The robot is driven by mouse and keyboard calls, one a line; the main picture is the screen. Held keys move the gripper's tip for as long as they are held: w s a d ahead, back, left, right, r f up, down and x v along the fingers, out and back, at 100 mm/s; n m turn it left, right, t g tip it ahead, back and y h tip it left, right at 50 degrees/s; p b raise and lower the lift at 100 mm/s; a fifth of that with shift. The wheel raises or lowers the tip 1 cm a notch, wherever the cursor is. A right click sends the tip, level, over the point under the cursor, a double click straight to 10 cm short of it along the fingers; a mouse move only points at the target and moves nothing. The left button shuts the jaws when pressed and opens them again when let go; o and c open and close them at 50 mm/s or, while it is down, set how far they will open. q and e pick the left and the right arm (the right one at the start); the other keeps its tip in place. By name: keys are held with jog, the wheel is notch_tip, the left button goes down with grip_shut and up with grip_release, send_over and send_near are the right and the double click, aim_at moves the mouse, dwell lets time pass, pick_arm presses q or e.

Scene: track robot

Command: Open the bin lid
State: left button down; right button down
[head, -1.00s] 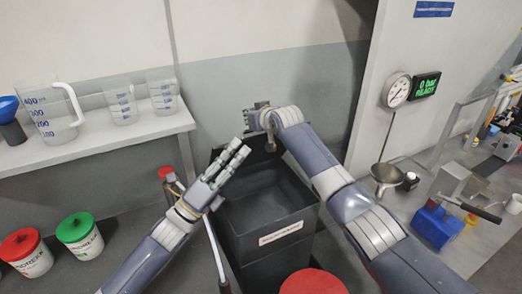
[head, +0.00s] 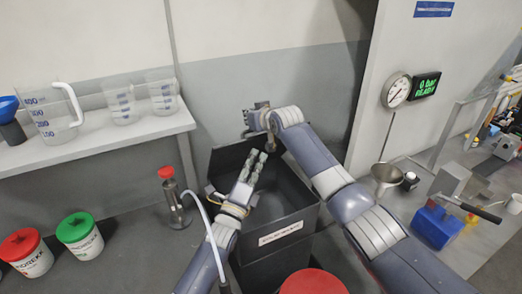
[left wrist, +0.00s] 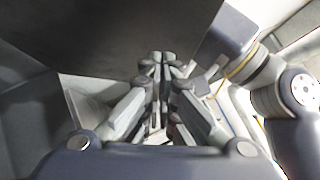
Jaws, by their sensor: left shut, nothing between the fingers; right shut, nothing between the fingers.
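The dark grey bin (head: 288,222) with a white label stands in the middle of the head view. Its top is open, and its dark lid (head: 228,160) is raised at the back, near the wall. My left gripper (head: 259,156) is shut and empty over the bin opening, in front of the raised lid. Its closed fingers (left wrist: 163,58) also show in the left wrist view, close to a large dark panel. My right gripper (head: 256,118) is shut above the back of the bin, near the lid's upper edge. My right forearm hides part of the bin's right side.
A metal cylinder with a red knob (head: 170,185) stands left of the bin. A red round lid (head: 313,283) is in front. Red and green lidded tubs (head: 80,236) sit at left, below a shelf (head: 95,142) with measuring jugs. A cluttered counter is at right.

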aim_at(265, 141)
pick_arm(q)
jog(key=shift+x, duration=1.75)
jog(key=shift+r, duration=0.1)
